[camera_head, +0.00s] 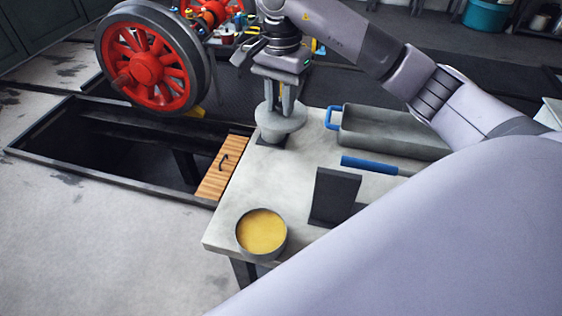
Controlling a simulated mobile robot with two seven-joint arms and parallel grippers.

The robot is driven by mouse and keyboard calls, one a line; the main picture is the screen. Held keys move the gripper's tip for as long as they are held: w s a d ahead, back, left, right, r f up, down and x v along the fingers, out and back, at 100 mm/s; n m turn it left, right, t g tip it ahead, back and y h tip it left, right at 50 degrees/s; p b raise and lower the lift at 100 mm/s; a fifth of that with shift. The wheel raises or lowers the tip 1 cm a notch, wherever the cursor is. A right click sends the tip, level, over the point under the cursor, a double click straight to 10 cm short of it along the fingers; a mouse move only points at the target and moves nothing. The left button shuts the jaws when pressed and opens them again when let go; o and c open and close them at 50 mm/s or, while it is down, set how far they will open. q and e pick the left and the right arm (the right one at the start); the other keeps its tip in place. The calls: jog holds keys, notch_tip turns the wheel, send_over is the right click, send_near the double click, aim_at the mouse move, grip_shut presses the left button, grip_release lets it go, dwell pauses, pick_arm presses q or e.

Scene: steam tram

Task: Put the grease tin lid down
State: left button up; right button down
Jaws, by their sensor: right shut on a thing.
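The open grease tin (262,233), round and grey with yellow grease inside, stands at the near left corner of the workbench (225,228). My right gripper (280,102) points down over the far left part of the bench and is shut on the grey round lid (292,124). The gripper hides part of the lid's top. A small dark patch (263,142) shows just below the lid. I cannot tell whether the lid touches what is under it. My left gripper is not in view.
A grey tray (400,140) with a blue handle, a blue-handled tool (370,164) and a dark upright plate (334,196) are on the bench. A pit (100,140) lies left of it, below a red wheel (148,68). The bench between tin and lid is clear.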

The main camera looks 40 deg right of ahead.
notch_tip(320, 180, down, 16)
jog(key=shift+f, duration=0.15)
dwell(0.3)
jog(key=shift+f, duration=0.2)
jog(key=c, duration=0.9)
grip_release()
jog(key=shift+c, duration=0.2)
